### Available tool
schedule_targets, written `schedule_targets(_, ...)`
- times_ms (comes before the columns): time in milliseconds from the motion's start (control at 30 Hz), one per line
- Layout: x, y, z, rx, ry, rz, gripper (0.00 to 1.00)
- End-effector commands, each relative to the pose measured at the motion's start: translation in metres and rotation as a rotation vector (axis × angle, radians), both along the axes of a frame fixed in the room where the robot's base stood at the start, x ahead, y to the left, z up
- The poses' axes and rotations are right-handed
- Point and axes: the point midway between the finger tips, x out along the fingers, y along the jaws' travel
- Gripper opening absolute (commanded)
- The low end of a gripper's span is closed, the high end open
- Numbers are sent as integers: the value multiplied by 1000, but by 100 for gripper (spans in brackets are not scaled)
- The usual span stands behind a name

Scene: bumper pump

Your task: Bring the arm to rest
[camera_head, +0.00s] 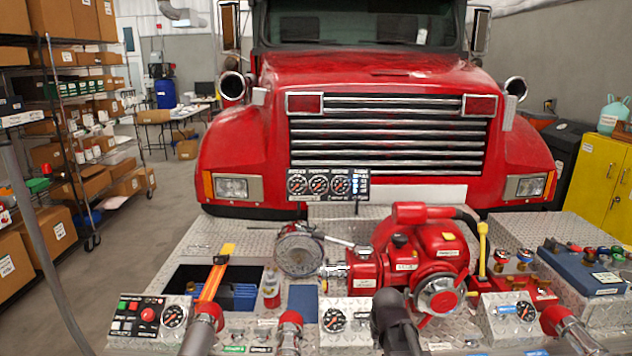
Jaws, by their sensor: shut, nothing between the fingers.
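My gripper (390,306) shows as a dark grey shape at the bottom of the head view, right of centre. It looks shut and empty. It is in front of the red pump (400,255) in the picture; I cannot tell the gap between them. The fingertips are hard to make out at this size. The rest of my arm is mostly below the picture.
The diamond-plate deck (345,215) of a red truck (380,80) carries gauge panels (327,184), a control box (148,317), red hose couplings (207,312) and a blue case (583,270). Shelves (75,130) stand left, a yellow cabinet (603,185) right.

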Motion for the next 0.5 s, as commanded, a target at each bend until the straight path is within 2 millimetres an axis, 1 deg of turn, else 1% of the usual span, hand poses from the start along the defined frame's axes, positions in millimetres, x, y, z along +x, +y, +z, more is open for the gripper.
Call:
schedule_targets(33,-30,0,-2,0,42,0,0)
schedule_targets(100,-58,0,-3,0,100,0,0)
schedule_targets(200,-88,0,-4,-1,166,0,0)
schedule_targets(300,-105,1,-5,-1,207,1,0)
schedule_targets(333,-108,1,-5,-1,213,1,0)
schedule_targets(400,-111,1,-5,-1,224,1,0)
schedule_targets(500,-111,1,-5,-1,226,1,0)
